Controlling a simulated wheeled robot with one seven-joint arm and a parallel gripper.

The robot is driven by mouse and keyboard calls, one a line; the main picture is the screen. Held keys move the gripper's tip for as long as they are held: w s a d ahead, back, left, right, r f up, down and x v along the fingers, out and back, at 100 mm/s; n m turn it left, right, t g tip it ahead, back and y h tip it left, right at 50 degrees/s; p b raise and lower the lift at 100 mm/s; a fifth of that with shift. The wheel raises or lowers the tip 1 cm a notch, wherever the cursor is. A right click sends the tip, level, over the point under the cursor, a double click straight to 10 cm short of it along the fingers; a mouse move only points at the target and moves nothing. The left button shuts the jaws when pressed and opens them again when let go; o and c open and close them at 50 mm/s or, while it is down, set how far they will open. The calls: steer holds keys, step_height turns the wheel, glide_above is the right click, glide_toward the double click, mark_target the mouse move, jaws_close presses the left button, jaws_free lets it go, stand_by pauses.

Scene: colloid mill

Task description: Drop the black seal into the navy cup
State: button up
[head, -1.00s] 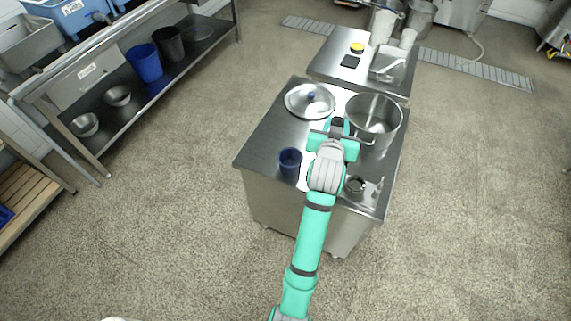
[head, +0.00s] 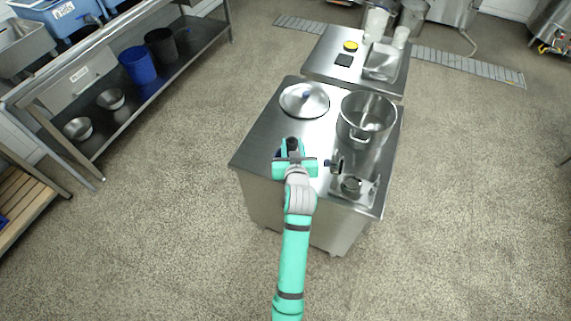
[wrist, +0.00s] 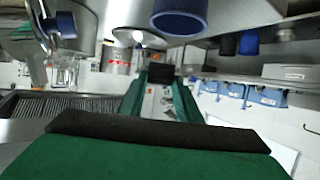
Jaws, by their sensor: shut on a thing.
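My gripper (head: 293,150) is over the left part of the near steel table. It is shut on the black seal (head: 292,143), a small dark piece at its tip; the fingers hide most of it. The navy cup (wrist: 180,18) shows at the top of the wrist view, apart from the fingers. In the head view my gripper covers almost all of the cup. In the wrist view a green finger with a black pad fills the bottom, and I cannot make out the seal clearly there.
The near table (head: 258,150) holds a round steel lid (head: 304,101), a large steel pot (head: 366,120) and a small steel part (head: 351,187) at the front right. A dark fitting (head: 335,165) stands right of my gripper. A second table (head: 325,60) is behind.

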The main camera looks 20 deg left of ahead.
steer(key=shift+f, duration=0.9)
steer(key=o, duration=1.1)
steer(key=shift+s, duration=0.1)
steer(key=v, duration=1)
steer(key=shift+s+d, duration=0.2)
steer(key=shift+s, duration=0.05)
steer(key=shift+w+r, duration=0.1)
steer(key=shift+r, duration=0.05)
